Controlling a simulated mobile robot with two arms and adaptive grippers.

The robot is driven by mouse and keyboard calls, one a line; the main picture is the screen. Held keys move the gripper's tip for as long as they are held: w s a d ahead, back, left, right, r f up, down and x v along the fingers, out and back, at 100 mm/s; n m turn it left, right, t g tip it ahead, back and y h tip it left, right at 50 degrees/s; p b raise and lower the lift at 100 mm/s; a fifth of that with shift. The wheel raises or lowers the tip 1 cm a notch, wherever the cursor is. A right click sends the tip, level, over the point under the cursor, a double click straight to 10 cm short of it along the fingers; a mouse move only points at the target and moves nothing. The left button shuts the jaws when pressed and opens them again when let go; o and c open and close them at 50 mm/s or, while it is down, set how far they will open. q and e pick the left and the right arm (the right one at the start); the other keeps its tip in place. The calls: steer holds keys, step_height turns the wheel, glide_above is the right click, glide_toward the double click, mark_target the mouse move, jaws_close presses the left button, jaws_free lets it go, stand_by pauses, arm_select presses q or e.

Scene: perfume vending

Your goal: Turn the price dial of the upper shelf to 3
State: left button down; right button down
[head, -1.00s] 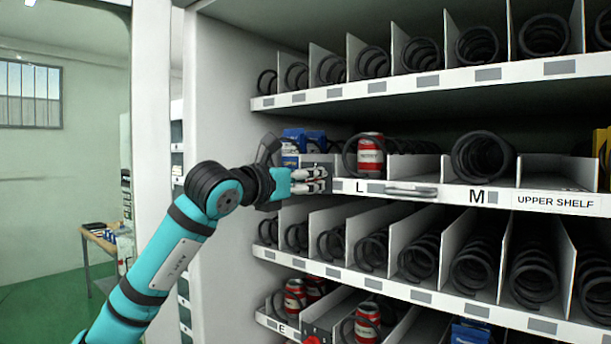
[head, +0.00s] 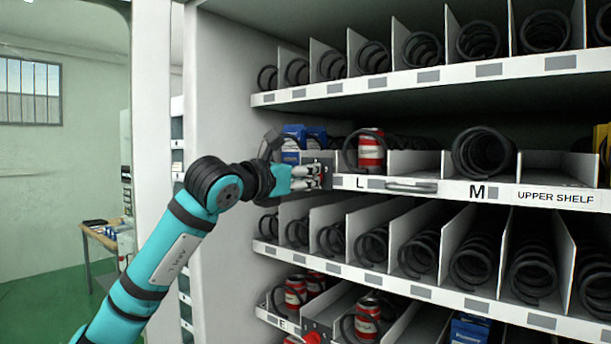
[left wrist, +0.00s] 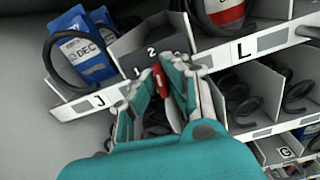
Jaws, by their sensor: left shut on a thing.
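The upper shelf (head: 556,197) carries its name label at the right and the letters L and M along its front edge. Its price dial shows in the left wrist view as a dark plate (left wrist: 148,52) with the digits 1 and 2 legible and a red knob (left wrist: 160,84). My left gripper (head: 318,178) is at the left end of this shelf, left of the letter L. Its fingers (left wrist: 163,88) are shut around the red knob and hide most of it and the rest of the scale. Where the knob points cannot be told. My right gripper is not in view.
Blue packs (head: 303,137) stand just behind the gripper, in the compartment marked J. A red can (head: 371,150) stands in a black coil beside it. Another dial with a red knob (head: 313,338) is on a lower shelf. The cabinet's side wall (head: 222,110) is close to my left arm.

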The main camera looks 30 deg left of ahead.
arm_select(q)
steer(key=m, duration=1)
steer(key=shift+d+f+m, duration=0.1)
steer(key=shift+d+m, duration=0.1)
steer(key=shift+m, duration=0.1)
stand_by(0.4)
steer(key=c, duration=1.4)
jaws_free()
steer(key=s, duration=1.2)
steer(key=shift+a+m, duration=0.3)
steer(key=shift+a, duration=0.15)
steer(key=shift+w+f, duration=0.1)
